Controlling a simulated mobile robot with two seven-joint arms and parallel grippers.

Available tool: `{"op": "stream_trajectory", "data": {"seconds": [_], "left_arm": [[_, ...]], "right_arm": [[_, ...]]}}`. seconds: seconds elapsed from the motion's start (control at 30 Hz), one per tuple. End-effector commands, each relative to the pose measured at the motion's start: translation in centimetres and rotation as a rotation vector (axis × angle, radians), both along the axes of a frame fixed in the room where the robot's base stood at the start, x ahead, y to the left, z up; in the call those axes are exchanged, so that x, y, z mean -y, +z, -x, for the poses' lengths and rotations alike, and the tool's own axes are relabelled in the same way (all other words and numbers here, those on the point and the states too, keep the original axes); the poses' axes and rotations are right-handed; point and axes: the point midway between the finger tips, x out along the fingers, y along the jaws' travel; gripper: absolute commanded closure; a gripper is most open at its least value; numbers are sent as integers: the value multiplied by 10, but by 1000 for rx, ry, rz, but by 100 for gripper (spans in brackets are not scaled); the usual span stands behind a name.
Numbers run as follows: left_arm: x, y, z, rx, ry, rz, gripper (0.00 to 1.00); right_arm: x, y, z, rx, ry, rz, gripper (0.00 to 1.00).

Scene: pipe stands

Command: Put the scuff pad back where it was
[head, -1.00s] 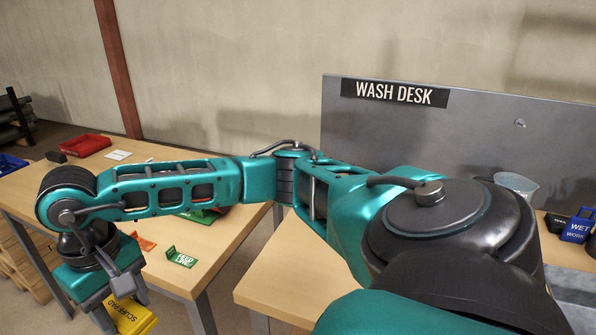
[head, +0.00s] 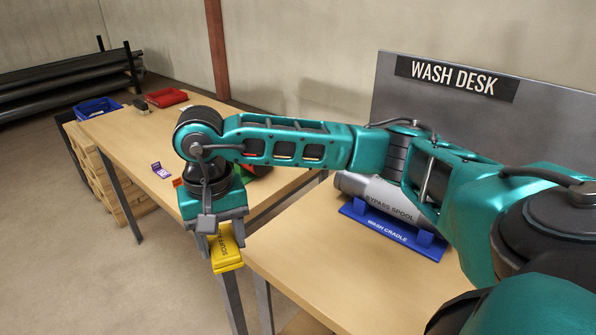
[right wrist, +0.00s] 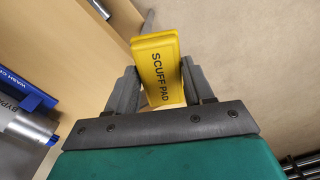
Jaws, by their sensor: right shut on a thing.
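The yellow scuff pad (head: 226,250), lettered SCUFF PAD, is in my right gripper (head: 222,238). In the head view it hangs below the gripper, in front of the gap between the two tables. In the right wrist view the pad (right wrist: 158,70) stands between the two grey fingers of my right gripper (right wrist: 158,85), with its lettered face toward the camera. The fingers are shut on it. My left gripper is not in view.
The near table holds a blue wash cradle (head: 388,236) with a grey bypass spool (head: 385,200). The far table (head: 130,135) has a red tray (head: 166,97), a blue bin (head: 98,109) and a purple tag (head: 161,170). Pallets (head: 100,175) stand beside it. A wash desk panel (head: 480,120) rises behind.

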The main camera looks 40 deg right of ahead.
Motion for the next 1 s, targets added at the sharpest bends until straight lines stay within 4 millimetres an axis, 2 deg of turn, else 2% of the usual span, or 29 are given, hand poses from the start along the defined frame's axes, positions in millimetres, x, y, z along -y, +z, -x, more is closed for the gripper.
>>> {"op": "stream_trajectory", "data": {"seconds": [1.0], "left_arm": [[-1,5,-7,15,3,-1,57]], "right_arm": [[95,6,-27,-10,-2054,3,94]]}}
